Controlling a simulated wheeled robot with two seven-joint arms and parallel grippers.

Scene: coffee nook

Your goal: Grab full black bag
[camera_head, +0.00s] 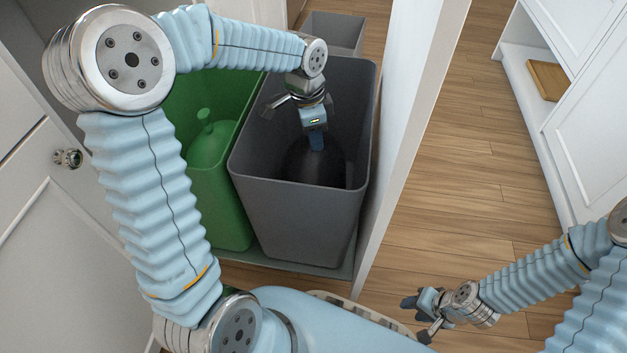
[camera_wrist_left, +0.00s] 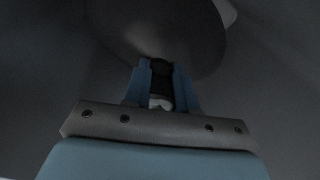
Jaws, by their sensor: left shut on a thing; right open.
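The black bag (camera_head: 312,165) sits low inside the dark grey bin (camera_head: 292,212), a rounded dark shape in shadow. My left gripper (camera_head: 316,142) reaches down into the bin and is shut on the top of the bag. In the left wrist view, its blue fingers (camera_wrist_left: 161,88) close around the dark neck of the bag, and the rounded body of the bag (camera_wrist_left: 160,28) shows beyond them. My right gripper (camera_head: 420,318) is open and empty, low at the right above the wooden floor.
A green bin (camera_head: 222,205) holding a green bag (camera_head: 207,145) stands left of the grey bin. A smaller grey bin (camera_head: 334,28) is behind. A white panel (camera_head: 402,130) borders the bins on the right. A cabinet door with a knob (camera_head: 68,158) is at left. Wooden floor is free at right.

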